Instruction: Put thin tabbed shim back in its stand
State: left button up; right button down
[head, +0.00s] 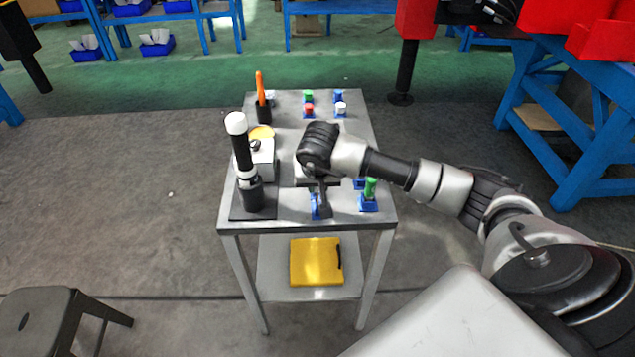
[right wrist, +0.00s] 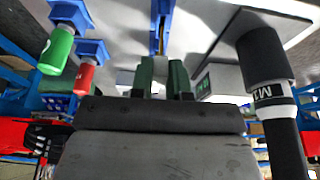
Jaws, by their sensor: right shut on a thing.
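My right gripper (head: 319,188) points down over the near middle of the metal table, shut on the thin tabbed shim. A blue stand (head: 320,211) is right below the gripper in the head view. In the right wrist view a blue stand with a narrow yellowish strip (right wrist: 160,28) lies just beyond the fingertips. I cannot tell whether shim and stand touch. My left gripper is not in view.
A black tool with a white top (head: 240,150) stands upright left of the gripper. A blue stand with a green-topped piece (head: 370,190) is close on the right. Several small coloured pieces and an orange-handled tool (head: 260,88) stand at the back. A yellow case (head: 316,262) lies on the lower shelf.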

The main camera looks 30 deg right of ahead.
aim_at(317, 193)
jog(key=shift+f+b, duration=1.8)
jog(key=shift+f, duration=0.1)
jog(key=c, duration=1)
grip_release()
jog(key=shift+p+v, duration=1.75)
jog(key=shift+v, duration=0.85)
